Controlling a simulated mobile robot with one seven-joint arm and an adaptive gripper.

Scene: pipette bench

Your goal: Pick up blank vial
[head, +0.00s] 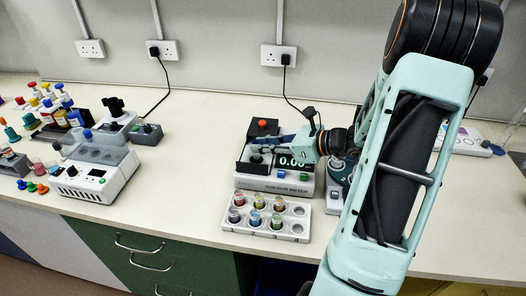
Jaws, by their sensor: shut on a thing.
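The colour meter (273,185) stands near the middle of the bench, with a display (294,161) that seems to read 0.00. My gripper (262,143) reaches in from the right over the meter's left part, by its dark sample well. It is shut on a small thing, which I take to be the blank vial. The vial is mostly hidden by the fingers and too small to make out clearly. I cannot tell whether it is in the well or just above it.
A white vial rack (296,228) with several coloured vials and empty holes stands in front of the meter. A grey-white instrument (98,178), a dark small box (146,134) and several coloured bottles are at the left. Bare bench lies between the instrument and the meter.

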